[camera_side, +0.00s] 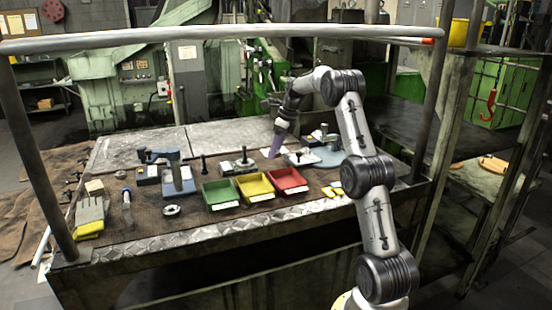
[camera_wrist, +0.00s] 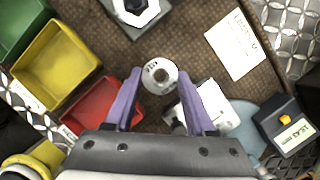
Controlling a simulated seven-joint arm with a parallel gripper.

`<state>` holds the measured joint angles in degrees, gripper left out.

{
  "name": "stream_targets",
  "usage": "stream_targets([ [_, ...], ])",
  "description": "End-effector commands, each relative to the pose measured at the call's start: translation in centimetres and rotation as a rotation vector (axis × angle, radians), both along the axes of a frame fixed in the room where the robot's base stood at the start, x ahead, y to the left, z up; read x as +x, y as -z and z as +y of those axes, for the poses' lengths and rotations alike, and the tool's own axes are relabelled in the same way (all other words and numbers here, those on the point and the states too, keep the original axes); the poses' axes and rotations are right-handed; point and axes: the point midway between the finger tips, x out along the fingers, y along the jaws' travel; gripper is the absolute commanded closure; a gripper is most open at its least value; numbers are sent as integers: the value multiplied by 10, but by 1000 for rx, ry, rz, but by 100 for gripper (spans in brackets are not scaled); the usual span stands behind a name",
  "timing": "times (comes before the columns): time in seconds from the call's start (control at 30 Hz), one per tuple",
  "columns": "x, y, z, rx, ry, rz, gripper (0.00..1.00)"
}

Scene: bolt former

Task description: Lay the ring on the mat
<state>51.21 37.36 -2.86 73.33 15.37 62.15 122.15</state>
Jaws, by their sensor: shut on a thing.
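My gripper (camera_side: 273,155) is over the bench, behind the red bin, with its purple fingers pointing down. In the wrist view my gripper (camera_wrist: 160,72) has its fingertips on either side of a pale round ring (camera_wrist: 150,84) with a dark centre hole and small markings. It is shut on this ring. In the side view the held ring cannot be made out. A brown mat (camera_side: 222,215) covers the bench top, and it also shows below the ring in the wrist view (camera_wrist: 195,60). A second metal ring (camera_side: 172,210) lies at the front left.
Green (camera_side: 221,194), yellow (camera_side: 254,187) and red (camera_side: 288,182) bins stand in front of my gripper. A white sheet (camera_wrist: 235,45), a white block (camera_wrist: 218,112) and a blue-grey disc (camera_wrist: 247,118) lie nearby.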

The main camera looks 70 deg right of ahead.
Motion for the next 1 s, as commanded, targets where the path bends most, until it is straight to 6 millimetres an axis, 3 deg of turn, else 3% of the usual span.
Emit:
stream_targets([
  [0.23, 1, 32, -1, 0, 0, 1, 94],
  [1.0, 2, 44, -2, -1, 0, -1, 94],
])
